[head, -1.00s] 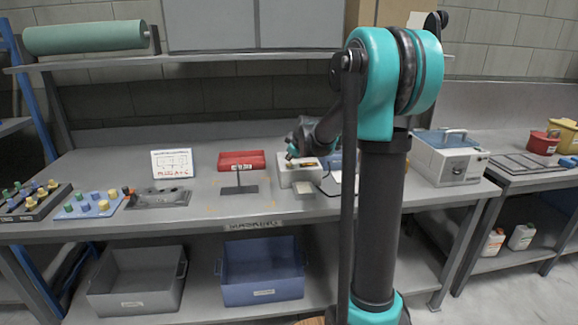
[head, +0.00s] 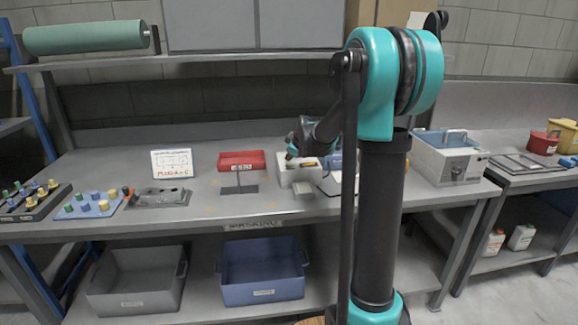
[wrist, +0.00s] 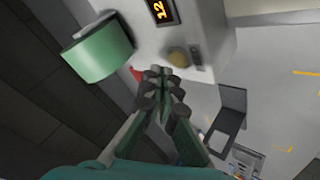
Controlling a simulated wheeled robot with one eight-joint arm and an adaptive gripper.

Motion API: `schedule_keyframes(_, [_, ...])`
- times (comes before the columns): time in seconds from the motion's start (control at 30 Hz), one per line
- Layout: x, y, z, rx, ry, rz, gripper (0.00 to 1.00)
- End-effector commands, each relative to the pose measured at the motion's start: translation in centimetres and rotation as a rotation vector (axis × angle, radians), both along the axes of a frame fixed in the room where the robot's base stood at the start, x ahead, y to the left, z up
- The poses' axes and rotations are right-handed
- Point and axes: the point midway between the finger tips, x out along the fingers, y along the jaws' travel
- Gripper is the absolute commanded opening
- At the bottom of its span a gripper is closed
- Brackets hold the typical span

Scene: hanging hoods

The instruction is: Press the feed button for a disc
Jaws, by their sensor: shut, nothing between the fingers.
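The white disc dispenser (head: 300,176) stands on the bench right of the red bin in the head view. In the wrist view its pale housing (wrist: 205,30) carries a lit orange display (wrist: 161,10) reading 12. A round tan button (wrist: 177,58) sits below the display, beside a small dark panel. A green roll (wrist: 98,50) is at its left side. My gripper (wrist: 163,73) is shut and empty, its fingertips just below and left of the tan button in the picture. I cannot tell whether they touch the housing. In the head view my gripper (head: 293,152) is at the dispenser's top left.
A red bin (head: 241,161), a sign card (head: 172,163), a grey fixture (head: 158,197) and a blue tray of pegs (head: 92,205) stand along the bench to the left. A white machine (head: 449,160) is to the right. Bare bench lies in front of the dispenser.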

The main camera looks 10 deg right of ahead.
Motion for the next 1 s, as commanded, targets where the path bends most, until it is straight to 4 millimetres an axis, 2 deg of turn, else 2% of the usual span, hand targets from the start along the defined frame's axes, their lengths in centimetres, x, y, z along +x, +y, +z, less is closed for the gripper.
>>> schedule_keyframes(1.0, [0.0,0.0,-1.1,0.000,0.000,0.000,0.00])
